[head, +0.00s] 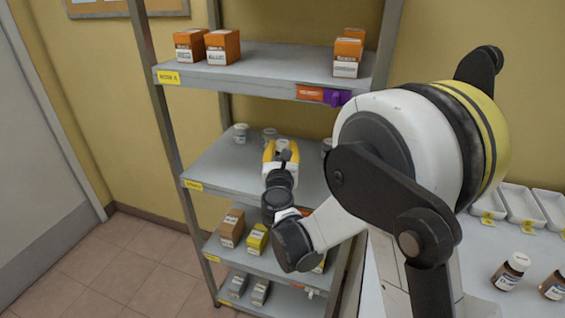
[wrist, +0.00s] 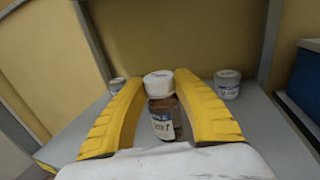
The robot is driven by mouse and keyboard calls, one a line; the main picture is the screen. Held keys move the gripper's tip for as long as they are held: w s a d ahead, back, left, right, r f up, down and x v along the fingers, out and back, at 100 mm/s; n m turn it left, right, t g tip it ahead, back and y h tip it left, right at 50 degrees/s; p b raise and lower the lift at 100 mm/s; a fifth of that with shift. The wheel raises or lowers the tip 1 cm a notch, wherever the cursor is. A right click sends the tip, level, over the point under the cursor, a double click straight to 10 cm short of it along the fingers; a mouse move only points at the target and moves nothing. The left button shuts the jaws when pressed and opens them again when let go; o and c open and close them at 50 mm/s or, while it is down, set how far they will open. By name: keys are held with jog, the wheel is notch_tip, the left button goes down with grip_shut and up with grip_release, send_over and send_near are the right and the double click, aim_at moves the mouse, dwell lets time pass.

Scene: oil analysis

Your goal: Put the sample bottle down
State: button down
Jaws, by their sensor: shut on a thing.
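The sample bottle (wrist: 162,120) is brown with a white cap and a white-and-blue label. It stands upright between the yellow fingers of my gripper (wrist: 160,86) in the wrist view. My gripper is shut on it. In the head view my gripper (head: 282,152) is over the middle shelf (head: 222,160), and only a pale bit of the bottle shows between the fingers. I cannot tell whether the bottle's base touches the shelf; its lower end is hidden by my gripper.
White-capped jars stand on the same shelf: one at left (head: 240,132), one behind my gripper (head: 270,134), one at right (wrist: 227,84). Orange boxes (head: 222,47) stand on the shelf above. Bare shelf lies left of my gripper. Brown bottles (head: 510,272) stand on a table at right.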

jog(key=shift+f+b, duration=1)
jog(key=shift+f, duration=0.9)
jog(key=shift+f, duration=0.1)
jog(key=shift+f, duration=0.15)
jog(key=c, duration=1.1)
grip_release()
jog(key=shift+o, duration=0.2)
